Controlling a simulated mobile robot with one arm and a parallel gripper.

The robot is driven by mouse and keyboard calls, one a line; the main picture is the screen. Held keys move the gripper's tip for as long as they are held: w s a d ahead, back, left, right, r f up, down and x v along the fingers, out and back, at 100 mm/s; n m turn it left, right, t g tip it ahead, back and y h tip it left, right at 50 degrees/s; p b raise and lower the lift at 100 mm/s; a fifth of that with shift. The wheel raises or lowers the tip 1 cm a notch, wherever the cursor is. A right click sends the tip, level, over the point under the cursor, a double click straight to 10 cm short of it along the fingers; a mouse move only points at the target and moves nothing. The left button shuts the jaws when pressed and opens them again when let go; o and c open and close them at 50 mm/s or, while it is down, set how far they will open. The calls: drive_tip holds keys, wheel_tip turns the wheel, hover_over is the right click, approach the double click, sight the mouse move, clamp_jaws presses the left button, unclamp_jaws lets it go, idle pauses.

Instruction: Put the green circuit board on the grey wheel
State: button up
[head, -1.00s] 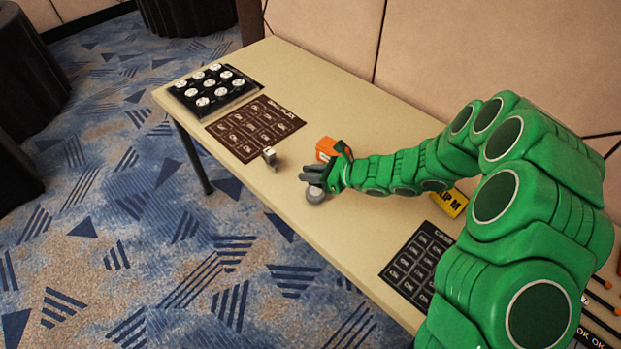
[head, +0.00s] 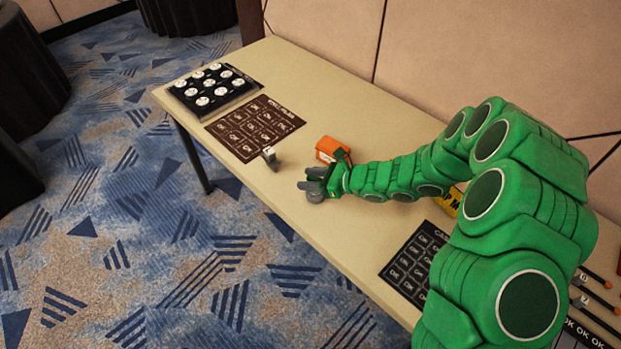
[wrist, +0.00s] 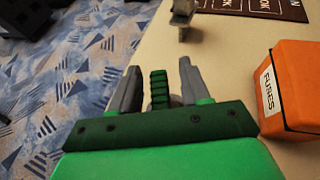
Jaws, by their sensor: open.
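My gripper (head: 308,181) is low over the middle of the table, its fingers apart. In the wrist view, a green ribbed piece (wrist: 158,88), which looks like the green circuit board, stands between the open fingers of my gripper (wrist: 158,66). A small grey rounded part (wrist: 176,100), probably the grey wheel, shows beside it, mostly hidden by the fingers and palm. I cannot tell whether the board touches the wheel or the fingers. In the head view the board cannot be made out, and the wheel is largely covered by my gripper.
An orange fuses box (head: 331,149) stands close to my gripper, also in the wrist view (wrist: 290,92). A small metal piece (head: 269,154) stands beyond. A brown label mat (head: 254,128), a black tray of white discs (head: 211,88) and a black mat (head: 416,264) lie on the table (head: 345,105).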

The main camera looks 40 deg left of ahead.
drive_tip(key=shift+r, duration=0.15)
drive_tip(key=v, duration=1.2)
drive_tip(key=s+d+r+n+h, duration=0.1)
drive_tip(key=s+d+r+n, duration=0.15)
drive_tip(key=d+r, duration=0.25)
drive_tip(key=s+d+r+n+g+h, duration=0.1)
drive_tip(key=s+d+r+n, duration=0.1)
drive_tip(key=d+r+n, duration=0.3)
drive_tip(key=s+d+r+n+h, duration=0.1)
drive_tip(key=s+d+r, duration=0.1)
drive_tip(key=d+r, duration=0.3)
drive_tip(key=s+d+r+n+t+h, duration=0.1)
drive_tip(key=s+d+r+h, duration=0.1)
drive_tip(key=d, duration=0.9)
drive_tip(key=s+d+r+n+t+h, duration=0.1)
drive_tip(key=s+d+r+n+h, duration=0.1)
drive_tip(key=s+d, duration=0.5)
drive_tip(key=s+d+r+n+t+h, duration=0.2)
drive_tip(key=s+d+r+h, duration=0.2)
drive_tip(key=d, duration=1.1)
drive_tip(key=shift+s+h, duration=0.5)
drive_tip(key=shift+h, duration=0.3)
